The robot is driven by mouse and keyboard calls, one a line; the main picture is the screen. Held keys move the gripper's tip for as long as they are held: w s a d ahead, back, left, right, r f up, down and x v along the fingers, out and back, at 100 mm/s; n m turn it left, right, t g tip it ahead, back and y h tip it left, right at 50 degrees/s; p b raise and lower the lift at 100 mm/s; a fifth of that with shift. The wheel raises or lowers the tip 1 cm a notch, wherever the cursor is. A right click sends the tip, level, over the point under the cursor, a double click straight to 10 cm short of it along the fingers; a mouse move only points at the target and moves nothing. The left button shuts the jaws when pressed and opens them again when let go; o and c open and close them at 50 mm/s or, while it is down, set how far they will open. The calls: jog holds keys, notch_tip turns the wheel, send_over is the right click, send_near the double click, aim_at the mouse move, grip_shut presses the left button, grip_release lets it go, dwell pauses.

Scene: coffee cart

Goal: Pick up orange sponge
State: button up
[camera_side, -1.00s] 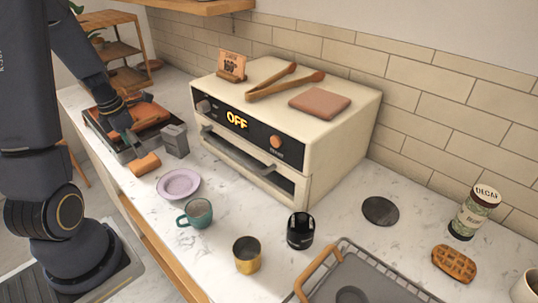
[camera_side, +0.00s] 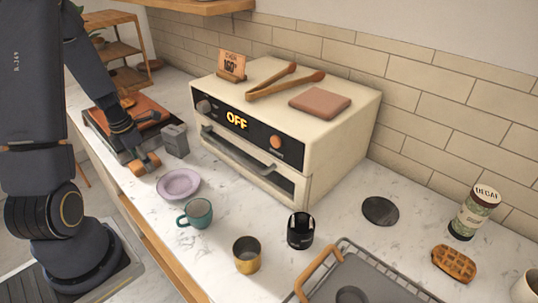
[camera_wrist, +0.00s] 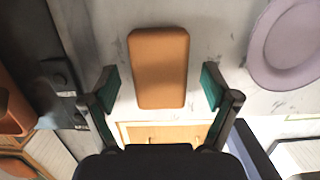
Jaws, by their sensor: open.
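The orange sponge (camera_wrist: 160,68) lies flat on the marble counter in the wrist view, a rounded block with its long side running up the picture. My gripper (camera_wrist: 157,88) is open, with one green-padded finger on each side of the sponge and a visible gap on both sides. In the side view my gripper (camera_side: 143,157) is low at the left end of the counter, over the sponge (camera_side: 148,161), and partly hides it. I cannot tell the exact height of the fingertips above the counter.
A lilac plate (camera_side: 179,184) lies close to the sponge, also at right in the wrist view (camera_wrist: 288,50). A grey box (camera_side: 175,141) stands just behind. A teal cup (camera_side: 197,212) and the cream oven (camera_side: 300,110) are further right. The counter's front edge is near.

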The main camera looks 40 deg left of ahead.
jog(key=shift+f, duration=0.2)
dwell(0.3)
jog(key=c, duration=0.9)
jog(key=shift+c, duration=0.2)
